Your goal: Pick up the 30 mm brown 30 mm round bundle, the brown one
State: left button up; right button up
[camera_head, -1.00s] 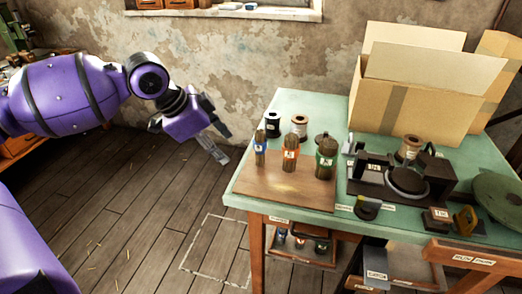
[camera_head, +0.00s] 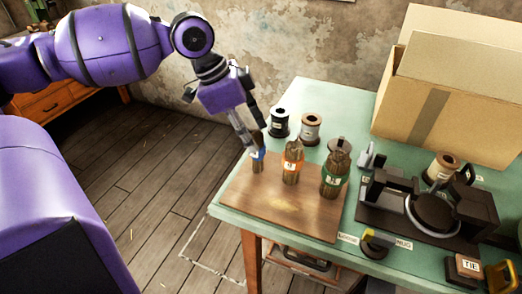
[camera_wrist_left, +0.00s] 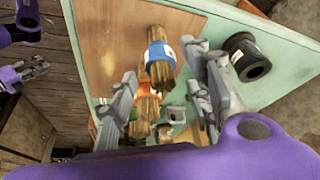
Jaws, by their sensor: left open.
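Three upright brown stick bundles stand on a wooden board (camera_head: 235,196): a thin one with a blue band (camera_head: 257,160), a middle one with an orange band (camera_head: 292,165) and a thicker one with a green band (camera_head: 336,175). I cannot read a 30 mm mark on any band. My left gripper (camera_head: 245,138) is open at the blue-banded bundle, partly hiding its top. In the left wrist view its fingers (camera_wrist_left: 163,70) are spread, with the blue-banded (camera_wrist_left: 160,62) and orange-banded (camera_wrist_left: 146,108) bundles seen between them. What looks like my right gripper (camera_wrist_left: 25,76) is at that view's left edge.
A black spool (camera_head: 279,123) and a copper-coloured spool (camera_head: 311,128) stand behind the bundles. A dark press fixture (camera_head: 395,205) is to the right, with a cardboard box (camera_head: 440,105) behind. The board's front is clear.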

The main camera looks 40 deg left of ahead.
aim_at(258, 153)
pick_arm(q)
jog(key=b+x, duration=0.1)
jog(key=x, duration=0.3)
jog(key=shift+s+d+f+b, duration=0.1)
jog(key=shift+s+d+b, duration=0.1)
jog(key=shift+b, duration=0.15)
jog(key=shift+w+d+f, duration=0.1)
jog(key=shift+w+f, duration=0.05)
jog(key=shift+f, duration=0.35)
jog(key=c, duration=0.9)
jog(key=shift+c, duration=1)
pick_arm(e)
jog(key=shift+s+a+f, duration=0.1)
jog(key=shift+s+f, duration=0.05)
jog(key=shift+f, duration=0.45)
jog(key=shift+s+a+f, duration=0.1)
jog(key=shift+s+f, duration=0.05)
jog(key=shift+f, duration=0.4)
